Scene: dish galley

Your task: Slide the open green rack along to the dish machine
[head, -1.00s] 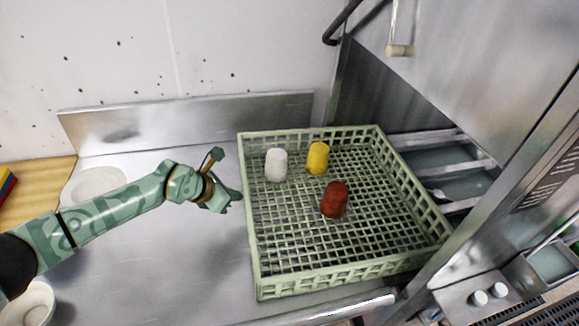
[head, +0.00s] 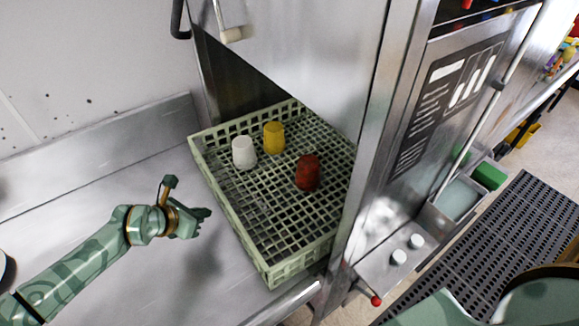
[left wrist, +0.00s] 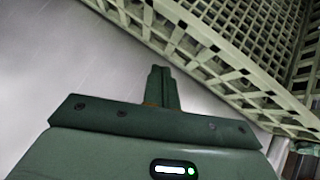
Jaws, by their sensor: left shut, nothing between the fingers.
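The open green rack (head: 228,208) is pale green lattice. It holds a white cup (head: 244,153), a yellow cup (head: 274,137) and a red cup (head: 308,172), all upside down or standing on its grid. Its right part sits inside the opening of the dish machine (head: 300,50), and the door post hides its far right edge. My left gripper (head: 205,213) is shut and empty, just left of the rack's left wall, with a small gap. In the left wrist view the shut fingers (left wrist: 161,85) point toward the rack wall (left wrist: 190,60). My right gripper is not in view.
The steel counter (head: 90,215) left of the rack is clear. The raised machine door hangs over the rack. A control box with two white knobs (head: 399,257) and a red-tipped lever (head: 375,300) sits at the machine's front. A dark floor mat (head: 500,240) lies at right.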

